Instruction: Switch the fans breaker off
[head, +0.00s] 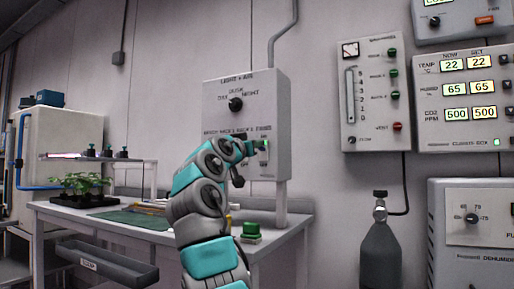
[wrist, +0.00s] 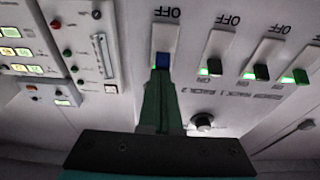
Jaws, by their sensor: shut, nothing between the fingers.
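The grey control box (head: 245,105) on the wall has a dial and a row of breakers along its lower front. In the wrist view, the breaker at the left end (wrist: 164,42) has a white plate marked OFF and a dark blue lever (wrist: 162,61). It matches the right end of the row in the head view, where the label looks like FANS. My gripper (wrist: 161,74) is shut and empty, its fingertips at this lever, touching or very close. The fingers hide part of the breaker. My gripper (head: 254,146) also shows at the box's lower right.
Other breakers with dark levers and green lights, one here (wrist: 215,66), sit close beside it. A dial (wrist: 203,122) is on the same box. The table (head: 285,235) below holds a green button (head: 251,230) and seedlings (head: 78,184). A gas cylinder (head: 381,250) stands right.

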